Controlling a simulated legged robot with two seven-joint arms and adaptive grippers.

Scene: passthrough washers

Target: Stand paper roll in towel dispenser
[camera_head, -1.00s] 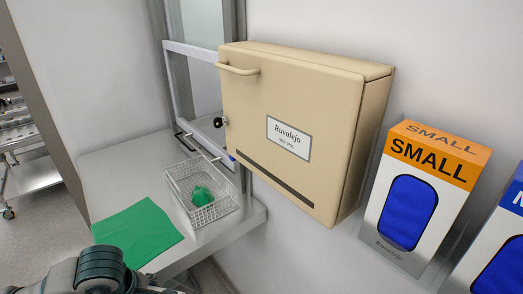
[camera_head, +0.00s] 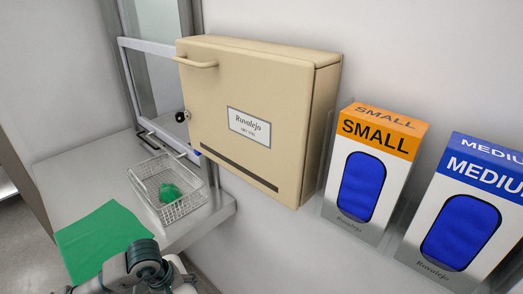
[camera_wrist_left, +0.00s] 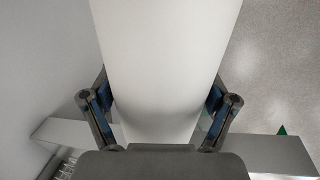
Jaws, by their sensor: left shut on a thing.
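The towel dispenser (camera_head: 246,110) is a beige wall box with a handle at its upper left, a key lock on its left side and a dark slot low on the front. Its front looks closed. The white paper roll (camera_wrist_left: 165,60) fills the middle of the left wrist view. My left gripper (camera_wrist_left: 160,105) is shut on the roll, with a finger on each side of it. In the head view only part of my left arm shows at the bottom, and the gripper and roll are not visible there. My right gripper is not in view.
A wire basket (camera_head: 188,209) with a green item (camera_head: 170,192) and a green cloth (camera_head: 100,240) lie on the counter (camera_head: 75,185) at left. SMALL (camera_head: 352,205) and MEDIUM (camera_head: 420,235) glove boxes hang right of the dispenser. A glazed pass-through frame (camera_head: 150,46) stands behind the basket.

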